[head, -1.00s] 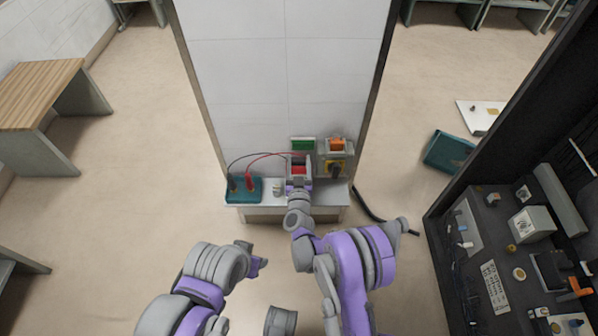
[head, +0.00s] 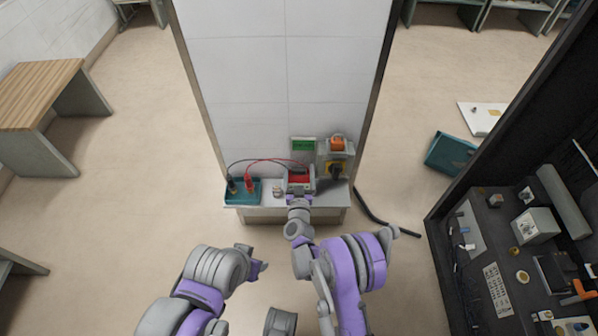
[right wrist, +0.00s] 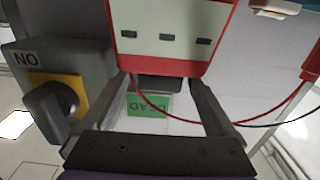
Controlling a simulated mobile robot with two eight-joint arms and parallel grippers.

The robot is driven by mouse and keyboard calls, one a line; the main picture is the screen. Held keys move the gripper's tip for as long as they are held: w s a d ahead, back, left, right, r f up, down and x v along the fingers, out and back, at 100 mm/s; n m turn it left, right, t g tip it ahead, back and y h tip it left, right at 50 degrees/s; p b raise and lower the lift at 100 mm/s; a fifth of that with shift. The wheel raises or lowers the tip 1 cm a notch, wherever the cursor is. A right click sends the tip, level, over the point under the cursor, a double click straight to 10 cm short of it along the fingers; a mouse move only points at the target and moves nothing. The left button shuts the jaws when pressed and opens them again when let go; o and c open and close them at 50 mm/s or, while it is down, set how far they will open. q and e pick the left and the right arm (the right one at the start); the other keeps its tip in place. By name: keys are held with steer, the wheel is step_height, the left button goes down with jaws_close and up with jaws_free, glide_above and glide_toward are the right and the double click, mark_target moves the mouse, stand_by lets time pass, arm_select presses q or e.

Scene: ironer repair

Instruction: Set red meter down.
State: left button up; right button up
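The red meter (head: 300,177) is at the shelf (head: 262,213) in front of the white panel, red and black leads running left from it. In the right wrist view the red meter (right wrist: 165,38) shows its red-edged pale face with dark slots. My right gripper (head: 299,197) reaches it from the near side. In the wrist view its fingers (right wrist: 163,100) are spread at the meter's lower part and appear closed on it; the tips are partly hidden. Whether the meter touches the shelf is unclear. My left gripper (head: 260,265) is low and away from the shelf; its fingers are unclear.
A teal tray (head: 238,199) with red and black probes is on the shelf's left, beside a small white jar (head: 278,191). A grey box with a yellow-backed knob (head: 336,168) and a green sign (head: 303,145) are behind. A black cable (head: 375,211) lies on the floor.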

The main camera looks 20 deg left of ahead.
steer(key=shift+r, duration=0.2)
steer(key=b+v, duration=0.2)
steer(key=v, duration=1)
